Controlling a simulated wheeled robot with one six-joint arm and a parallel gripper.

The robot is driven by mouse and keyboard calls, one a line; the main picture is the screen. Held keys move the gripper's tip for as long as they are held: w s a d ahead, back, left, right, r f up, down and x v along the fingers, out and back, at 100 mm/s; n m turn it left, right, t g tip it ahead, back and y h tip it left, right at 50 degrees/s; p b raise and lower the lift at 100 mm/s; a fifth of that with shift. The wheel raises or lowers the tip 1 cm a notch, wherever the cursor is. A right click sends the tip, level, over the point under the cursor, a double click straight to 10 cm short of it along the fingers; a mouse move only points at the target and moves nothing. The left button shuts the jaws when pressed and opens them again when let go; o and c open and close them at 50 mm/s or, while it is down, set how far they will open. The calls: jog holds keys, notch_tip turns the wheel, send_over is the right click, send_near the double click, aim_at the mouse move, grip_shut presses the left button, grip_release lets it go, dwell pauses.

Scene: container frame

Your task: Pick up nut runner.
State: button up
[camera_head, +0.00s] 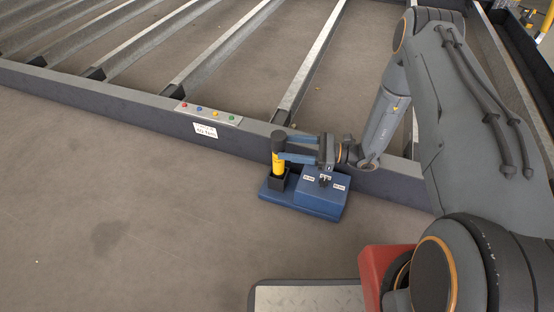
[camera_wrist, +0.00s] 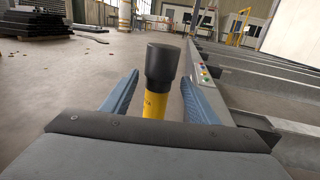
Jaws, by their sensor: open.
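The nut runner (camera_head: 278,160) is a yellow upright tool with a dark grey top. It stands in a black holder (camera_head: 279,180) on a blue base unit (camera_head: 318,196) on the floor. My gripper (camera_head: 281,148) is open, with its blue fingers level and on either side of the nut runner. In the wrist view, the nut runner (camera_wrist: 157,82) stands between the two blue fingers (camera_wrist: 158,98), with a visible gap on each side. Its lower part is hidden behind my gripper body in that view.
A dark steel frame beam (camera_head: 130,97) runs just behind the base unit, with a panel of coloured buttons (camera_head: 208,113) and a white label on it. Slanting crossbars (camera_head: 225,45) lie beyond it. The floor (camera_head: 120,220) at the left is clear.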

notch_tip(320, 180, down, 6)
jog(key=r+b, duration=0.1)
jog(key=b, duration=0.1)
jog(key=w+a+b, duration=0.1)
jog(key=a+b, duration=0.1)
jog(key=a, duration=0.5)
jog(key=shift+a, duration=0.3)
jog(key=shift+c, duration=0.4)
grip_shut()
